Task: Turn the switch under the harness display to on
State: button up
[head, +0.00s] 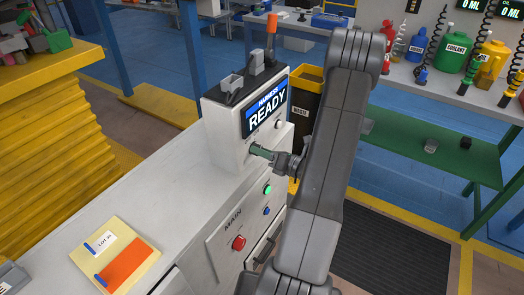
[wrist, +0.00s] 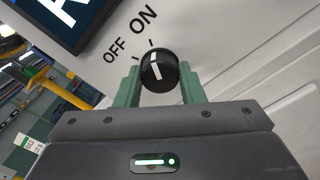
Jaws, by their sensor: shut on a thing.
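The harness display (head: 265,116) reads "HARNESS READY" on blue, on the front of a white cabinet; its corner shows in the wrist view (wrist: 70,18). Below it, the switch (wrist: 159,71) is a round black knob with a white pointer line, between the cabinet face and my gripper. OFF and ON are printed above it, each with a tick. The pointer line leans slightly left of upright and points about at the ON tick. My gripper's green fingers (wrist: 160,84) are shut on the knob, one on each side. In the head view my gripper (head: 260,152) hides the knob.
A white counter (head: 120,210) extends left with a yellow and orange folder (head: 118,257). A black waste bin (head: 302,110) stands behind my arm. A green shelf (head: 430,150) is at right.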

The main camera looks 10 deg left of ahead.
jog(key=o, duration=1)
jog(key=shift+d, duration=0.1)
jog(key=b+v, duration=0.1)
jog(key=v, duration=1.2)
jog(key=shift+s+d, duration=0.1)
jog(key=shift+d, duration=0.2)
jog(key=shift+a, duration=0.1)
jog(key=p+x, duration=0.1)
jog(key=x, duration=1.2)
jog(key=shift+a, duration=0.35)
